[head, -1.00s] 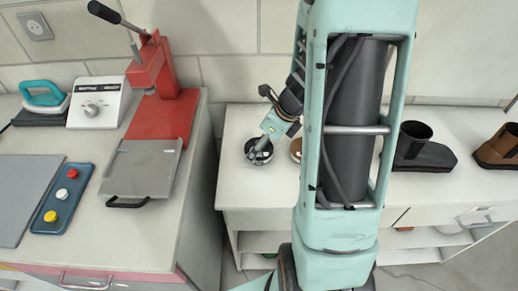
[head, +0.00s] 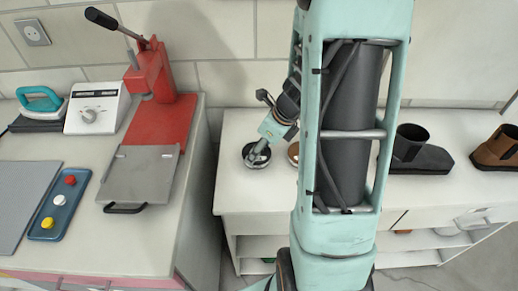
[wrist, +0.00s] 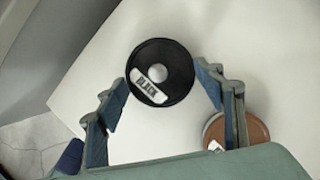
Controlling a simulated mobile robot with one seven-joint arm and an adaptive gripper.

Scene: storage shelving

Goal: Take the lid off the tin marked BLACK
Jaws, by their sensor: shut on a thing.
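The tin marked BLACK (head: 249,151) stands near the left end of the white shelf unit's top. Its round dark lid (wrist: 172,53) shows from above in the wrist view, with a pale round knob and a white label reading BLACK. My gripper (wrist: 161,77) has its two blue-padded fingers on opposite sides of the lid, shut on it. In the head view my gripper (head: 257,155) points down onto the tin and hides part of it. The tin's body is hidden under the lid, and I cannot tell whether there is a gap between them.
A brown tin (wrist: 238,128) stands close by, partly behind a finger; it also shows in the head view (head: 293,153). A black boot (head: 418,152) and a brown boot (head: 497,148) stand farther right. A bench with a red press (head: 153,125) is at left, across a gap.

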